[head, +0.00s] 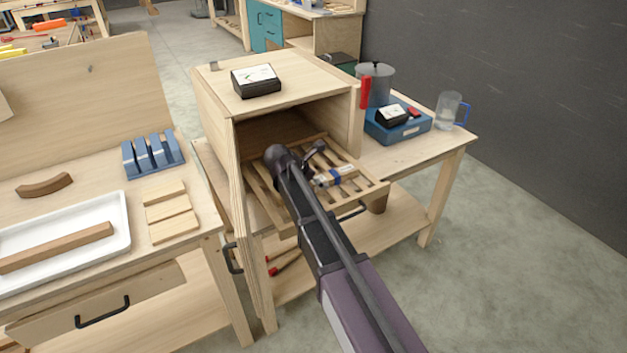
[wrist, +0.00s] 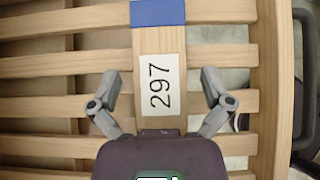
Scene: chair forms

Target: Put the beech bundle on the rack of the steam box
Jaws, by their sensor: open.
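The beech bundle (head: 345,171) is pale wood with a blue band. It lies across the slats of the pulled-out rack (head: 372,191) of the steam box (head: 295,92). In the wrist view the bundle (wrist: 150,42) carries a white label reading 297, and the slats of the rack (wrist: 50,68) show on both sides. My gripper (head: 318,150) is over the rack. In the wrist view my gripper (wrist: 162,80) is open, with one finger on each side of the bundle and visible gaps between. The bundle's near end is hidden by my gripper's body.
The steam box front is open, with its door panel (head: 241,220) at the left. A black device (head: 256,80) sits on top. A grey pot (head: 376,82), blue case (head: 398,127) and jug (head: 450,108) stand at the right. A white tray (head: 110,207) is on the left bench.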

